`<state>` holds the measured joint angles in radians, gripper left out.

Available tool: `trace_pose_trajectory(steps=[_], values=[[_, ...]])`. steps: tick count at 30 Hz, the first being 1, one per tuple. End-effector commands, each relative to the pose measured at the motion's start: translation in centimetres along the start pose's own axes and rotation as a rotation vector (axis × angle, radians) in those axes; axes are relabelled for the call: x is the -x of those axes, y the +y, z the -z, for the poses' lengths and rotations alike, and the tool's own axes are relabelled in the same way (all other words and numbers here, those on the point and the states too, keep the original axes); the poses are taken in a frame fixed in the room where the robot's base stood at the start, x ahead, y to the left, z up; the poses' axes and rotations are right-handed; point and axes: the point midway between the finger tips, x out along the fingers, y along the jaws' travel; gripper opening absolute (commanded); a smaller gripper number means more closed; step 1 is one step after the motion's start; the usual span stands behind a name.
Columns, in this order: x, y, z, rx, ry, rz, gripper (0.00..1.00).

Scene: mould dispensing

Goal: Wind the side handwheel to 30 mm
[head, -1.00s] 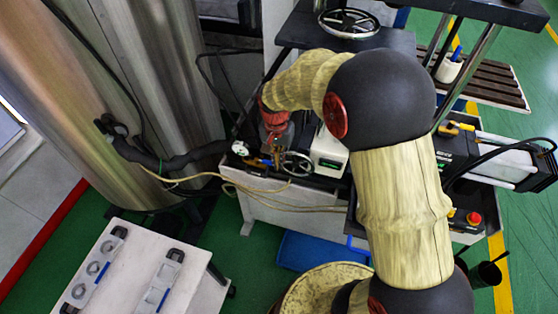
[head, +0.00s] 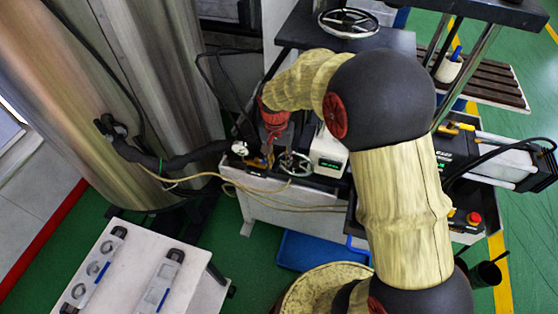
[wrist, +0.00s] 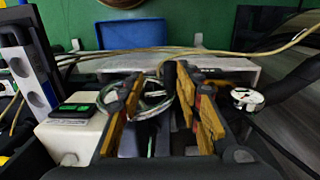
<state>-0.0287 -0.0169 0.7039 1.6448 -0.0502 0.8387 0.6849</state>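The side handwheel (head: 295,164) is a small pale metal spoked wheel on the low machine bench. In the wrist view the handwheel (wrist: 152,108) shows between and beyond my fingers, its left part overlapped by the left finger. My gripper (wrist: 163,92) has its orange-padded fingers apart, with nothing clearly clamped between them. In the head view my gripper (head: 272,155) points down just left of the handwheel; contact cannot be told. The white readout box (head: 328,154) has a green display, also in the wrist view (wrist: 73,111); its digits are too small to read.
A yellowish cable (head: 215,177) runs across the bench front. A round white-faced gauge (wrist: 246,96) is right of my fingers. A blue tray (head: 318,250) lies on the floor. A larger handwheel (head: 348,22) stands higher up. A white table (head: 125,270) is at lower left.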

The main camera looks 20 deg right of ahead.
Motion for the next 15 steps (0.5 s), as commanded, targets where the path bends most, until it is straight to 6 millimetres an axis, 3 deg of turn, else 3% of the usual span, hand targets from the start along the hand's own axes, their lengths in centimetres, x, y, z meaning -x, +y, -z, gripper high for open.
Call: trace_pose_trajectory(steps=[8,15], values=[[0.6,0.0,0.1,0.000,0.001,0.001,0.34],[4.5,-0.1,0.1,0.000,0.003,0.003,0.34]])
